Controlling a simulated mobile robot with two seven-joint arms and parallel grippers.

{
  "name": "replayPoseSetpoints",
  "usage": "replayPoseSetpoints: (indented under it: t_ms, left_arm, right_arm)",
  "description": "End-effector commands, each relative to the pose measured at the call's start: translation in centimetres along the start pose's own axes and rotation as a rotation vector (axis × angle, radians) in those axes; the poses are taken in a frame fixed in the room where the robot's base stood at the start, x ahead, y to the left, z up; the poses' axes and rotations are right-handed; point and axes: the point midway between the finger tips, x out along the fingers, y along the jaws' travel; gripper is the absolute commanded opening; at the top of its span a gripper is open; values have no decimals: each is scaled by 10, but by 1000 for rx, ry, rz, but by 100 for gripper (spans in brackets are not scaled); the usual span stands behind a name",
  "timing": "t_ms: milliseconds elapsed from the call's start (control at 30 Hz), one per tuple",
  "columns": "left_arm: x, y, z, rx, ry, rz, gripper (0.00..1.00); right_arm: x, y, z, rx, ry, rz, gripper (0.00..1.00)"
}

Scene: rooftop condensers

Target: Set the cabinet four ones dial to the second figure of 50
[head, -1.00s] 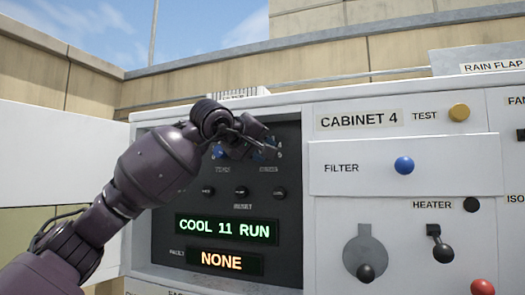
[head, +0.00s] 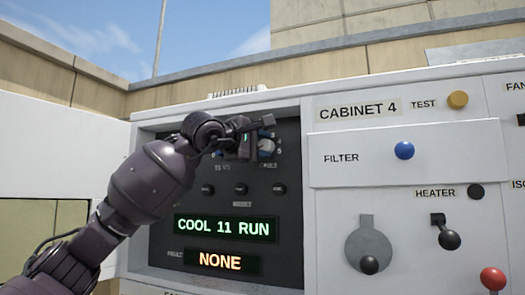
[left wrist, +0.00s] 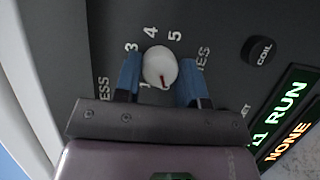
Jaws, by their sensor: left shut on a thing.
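The cabinet four ones dial is a white round knob (left wrist: 160,66) with a short red mark, in the left wrist view. Figures 3, 4 and 5 stand along its upper side in that view, and the red mark points down in the picture, near the 1. My left gripper (head: 258,146) is at the right-hand dial in the head view, its blue fingers (left wrist: 160,78) shut on the knob from both sides. The gripper hides most of both dials in the head view. The green display (head: 222,228) reads COOL 11 RUN. My right gripper is not in view.
Several small black buttons (head: 241,189) sit below the dials. The fault display (head: 219,262) reads NONE. The dark panel is recessed in the white cabinet. The white panel to the right carries a blue filter knob (head: 404,150), a yellow test button (head: 457,99) and black handles.

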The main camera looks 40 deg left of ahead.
Motion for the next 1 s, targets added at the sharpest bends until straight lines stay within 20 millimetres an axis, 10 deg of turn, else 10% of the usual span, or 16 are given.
replayPoseSetpoints:
  t_ms: [567,600,733,1000]
  left_arm:
    - [0,-1,0,-30,0,10,14]
    - [0,-1,0,-30,0,10,43]
    - [0,-1,0,-30,0,11,63]
    - [0,0,0,-29,0,11,63]
  right_arm:
    - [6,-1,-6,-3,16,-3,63]
    - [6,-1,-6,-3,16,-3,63]
    - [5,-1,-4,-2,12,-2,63]
    - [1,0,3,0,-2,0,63]
